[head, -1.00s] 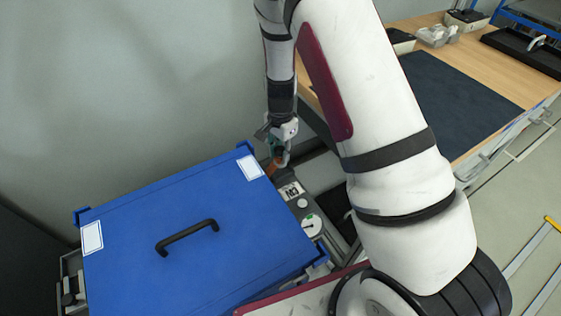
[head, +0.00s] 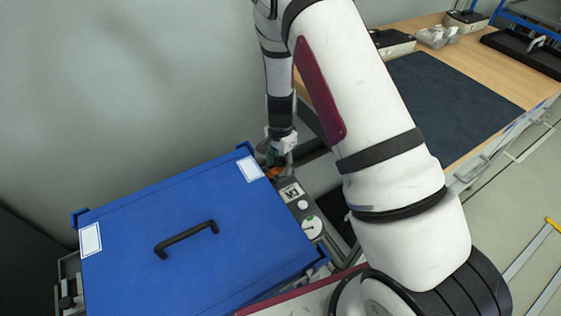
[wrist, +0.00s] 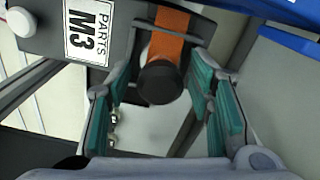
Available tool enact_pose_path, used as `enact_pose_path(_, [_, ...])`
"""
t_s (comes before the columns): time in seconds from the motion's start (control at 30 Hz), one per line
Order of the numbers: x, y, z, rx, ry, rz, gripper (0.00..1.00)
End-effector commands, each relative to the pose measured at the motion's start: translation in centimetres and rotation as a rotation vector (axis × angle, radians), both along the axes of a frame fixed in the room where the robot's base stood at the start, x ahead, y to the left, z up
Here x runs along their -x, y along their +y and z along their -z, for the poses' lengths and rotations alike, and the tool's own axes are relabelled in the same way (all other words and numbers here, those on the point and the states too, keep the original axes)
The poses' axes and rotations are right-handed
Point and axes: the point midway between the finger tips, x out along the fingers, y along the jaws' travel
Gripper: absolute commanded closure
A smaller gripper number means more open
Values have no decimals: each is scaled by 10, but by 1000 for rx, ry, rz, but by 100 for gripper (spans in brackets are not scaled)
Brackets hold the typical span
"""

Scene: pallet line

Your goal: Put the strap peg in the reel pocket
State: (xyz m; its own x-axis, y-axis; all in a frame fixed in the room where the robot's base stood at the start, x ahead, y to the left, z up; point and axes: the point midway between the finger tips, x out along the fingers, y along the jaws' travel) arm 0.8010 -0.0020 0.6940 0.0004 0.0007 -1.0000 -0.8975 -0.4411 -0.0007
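In the wrist view a dark round peg end (wrist: 160,82) sits at the end of an orange strap (wrist: 167,38), which I take to be the strap peg. The strap lies against the dark panel labelled PARTS M3. My gripper (wrist: 160,75) has its teal-padded fingers apart, one on each side of the peg, with a gap seen on both sides. In the head view my gripper (head: 277,158) is low beside the blue lid's far right corner, largely covering the orange strap (head: 273,173). I cannot make out the reel pocket.
A blue lid (head: 190,270) with a black handle lies left of my gripper. The panel (head: 304,190) carries a label, a white knob and a round dial (head: 312,227). A wall stands behind. A workbench with a dark mat (head: 450,105) is at the right.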

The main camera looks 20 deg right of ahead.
Motion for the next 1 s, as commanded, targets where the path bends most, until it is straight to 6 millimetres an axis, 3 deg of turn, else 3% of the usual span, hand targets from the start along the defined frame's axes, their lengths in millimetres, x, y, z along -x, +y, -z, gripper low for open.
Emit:
enact_pose_path(0.33, [-1,0,-12,0,-4,-1,52])
enact_pose_path(0.8, [0,0,-101,0,-4,-1,52])
enact_pose_path(1.0, [0,0,-120,0,-1,-1,52])
